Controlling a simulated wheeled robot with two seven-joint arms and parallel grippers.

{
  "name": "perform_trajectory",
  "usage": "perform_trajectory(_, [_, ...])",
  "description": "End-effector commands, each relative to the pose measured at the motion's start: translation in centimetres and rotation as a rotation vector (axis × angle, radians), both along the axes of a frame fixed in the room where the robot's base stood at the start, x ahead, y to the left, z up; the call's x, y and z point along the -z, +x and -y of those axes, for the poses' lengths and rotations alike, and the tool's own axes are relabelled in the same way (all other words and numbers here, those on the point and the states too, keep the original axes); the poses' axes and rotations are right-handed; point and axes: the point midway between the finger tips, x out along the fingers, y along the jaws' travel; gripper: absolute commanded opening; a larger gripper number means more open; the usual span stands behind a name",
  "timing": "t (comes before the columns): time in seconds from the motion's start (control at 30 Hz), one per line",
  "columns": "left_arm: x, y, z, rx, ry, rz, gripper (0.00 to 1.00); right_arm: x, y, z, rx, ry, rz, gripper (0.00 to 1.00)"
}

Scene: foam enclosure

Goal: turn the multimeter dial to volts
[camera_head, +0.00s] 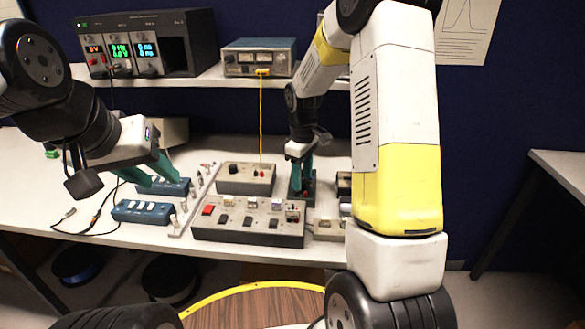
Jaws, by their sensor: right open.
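A small dark device with a green and red face (307,198) lies on the bench beneath my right gripper. It may be the multimeter, but its dial cannot be made out. My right gripper (301,180) points down with its teal fingers apart, right over or at this device; contact cannot be told. My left gripper (163,183) has its teal fingers apart, close above a blue box (178,187) at the left of the bench. Nothing is seen held in it.
A grey switch panel (250,237) and a grey box (240,178) with a yellow cable stand left of my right gripper. Another blue box (142,211) lies at front left. The shelf carries a power supply (145,45) and a blue meter unit (258,57).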

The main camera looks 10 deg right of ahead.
Motion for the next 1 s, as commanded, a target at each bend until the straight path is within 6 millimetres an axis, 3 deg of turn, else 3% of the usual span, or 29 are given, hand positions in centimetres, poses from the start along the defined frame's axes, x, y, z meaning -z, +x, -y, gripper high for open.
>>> perform_trajectory(0.37, [-0.01,0.01,0.00,0.000,0.000,0.000,0.36,0.89,-0.01,0.03,0.001,0.000,0.000,0.48])
perform_trajectory(0.6, [-0.01,0.01,0.00,0.000,0.000,0.000,0.36,0.87,-0.01,0.02,0.001,0.000,0.000,0.03])
perform_trajectory(0.63, [-0.01,0.01,0.00,0.000,0.000,0.000,0.36,0.86,-0.01,0.02,0.001,0.000,0.000,0.00])
perform_trajectory(1.0, [-0.01,0.01,0.00,0.000,0.000,0.000,0.36,0.84,0.00,0.00,0.047,0.000,0.000,0.00])
